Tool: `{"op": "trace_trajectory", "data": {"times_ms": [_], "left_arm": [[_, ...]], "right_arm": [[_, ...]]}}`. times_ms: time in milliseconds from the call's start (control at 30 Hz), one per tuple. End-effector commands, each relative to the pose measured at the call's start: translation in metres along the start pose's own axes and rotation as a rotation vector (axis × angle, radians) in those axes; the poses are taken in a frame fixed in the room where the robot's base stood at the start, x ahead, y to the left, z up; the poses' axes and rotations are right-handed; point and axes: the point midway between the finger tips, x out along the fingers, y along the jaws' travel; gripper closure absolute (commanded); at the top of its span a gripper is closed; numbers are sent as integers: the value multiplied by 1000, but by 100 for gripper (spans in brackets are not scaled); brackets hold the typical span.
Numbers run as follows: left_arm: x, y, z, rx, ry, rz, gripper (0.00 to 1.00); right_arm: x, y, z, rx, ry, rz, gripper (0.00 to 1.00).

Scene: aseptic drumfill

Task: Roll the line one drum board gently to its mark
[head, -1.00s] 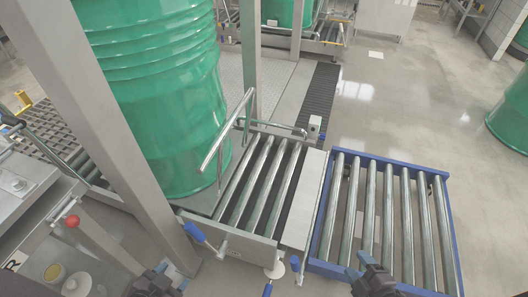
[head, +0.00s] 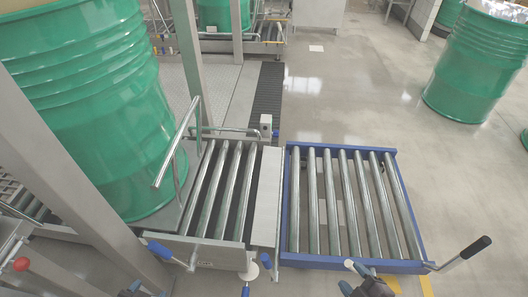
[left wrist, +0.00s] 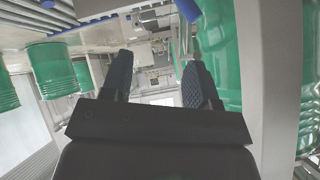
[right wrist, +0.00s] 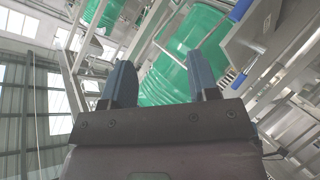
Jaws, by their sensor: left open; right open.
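The blue-framed roller board (head: 283,205) lies low on the floor, with several steel rollers across it. It stands beside the end plate of the fixed roller conveyor (head: 264,190); a narrow gap shows between them. A lever with a black grip (head: 475,247) sticks out at its front right corner. My left gripper (head: 138,289) is at the bottom left of the head view, below the conveyor. My right gripper (head: 370,287) is at the bottom edge, just in front of the board. Both are open and empty in the left wrist view (left wrist: 158,75) and right wrist view (right wrist: 162,75).
A large green drum (head: 90,110) stands left of the conveyor, behind a steel post (head: 75,175). A bent steel rail (head: 175,145) rises beside the conveyor. Another green drum (head: 475,65) stands on the floor at right. The floor behind the board is clear.

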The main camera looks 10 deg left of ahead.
Motion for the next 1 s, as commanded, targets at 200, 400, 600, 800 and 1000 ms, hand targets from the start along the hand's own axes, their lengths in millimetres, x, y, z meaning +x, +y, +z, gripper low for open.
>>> {"op": "trace_trajectory", "data": {"times_ms": [200, 400, 600, 800, 1000], "left_arm": [[5, -2, -3, 12, -1, -13, 45], [9, -4, -5, 21, -5, -23, 45], [13, -7, -8, 32, -8, -35, 45], [17, -9, -11, 41, -10, -46, 45], [22, -11, -13, 53, -15, -58, 45]], "right_arm": [[-19, -1, 6, 66, -39, 5, 45], [-36, -2, 11, 123, -74, 10, 45], [-54, -3, 16, 180, -110, 15, 45], [-71, -3, 20, 234, -144, 21, 45], [-89, -3, 25, 288, -179, 26, 45]]}}
